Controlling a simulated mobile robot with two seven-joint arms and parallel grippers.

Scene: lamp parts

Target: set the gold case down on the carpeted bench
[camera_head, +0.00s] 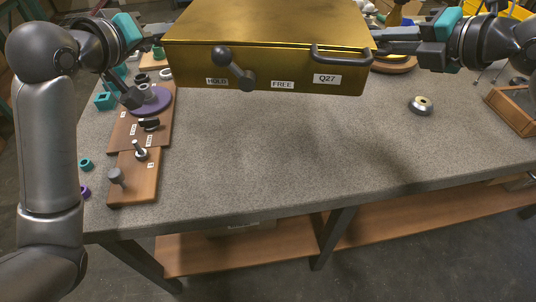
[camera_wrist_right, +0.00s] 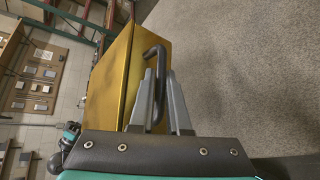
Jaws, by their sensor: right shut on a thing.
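The gold case (camera_head: 270,30) is level at the top of the head view, apparently held above the grey speckled bench top (camera_head: 300,130). Its front has a dark lever (camera_head: 233,70) between labels HOLD and FREE, a Q27 label and a dark handle (camera_head: 343,50). My right gripper (camera_head: 385,40) is at the case's right side. In the right wrist view the fingers (camera_wrist_right: 165,95) are shut on a dark side handle (camera_wrist_right: 155,70) of the gold case (camera_wrist_right: 112,75).
A brown board (camera_head: 140,170) with knobs and a purple disc (camera_head: 150,100) lies at the bench's left. A metal round part (camera_head: 421,106) stands right of centre, a wooden box (camera_head: 515,108) at the right edge. The middle front of the bench is clear.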

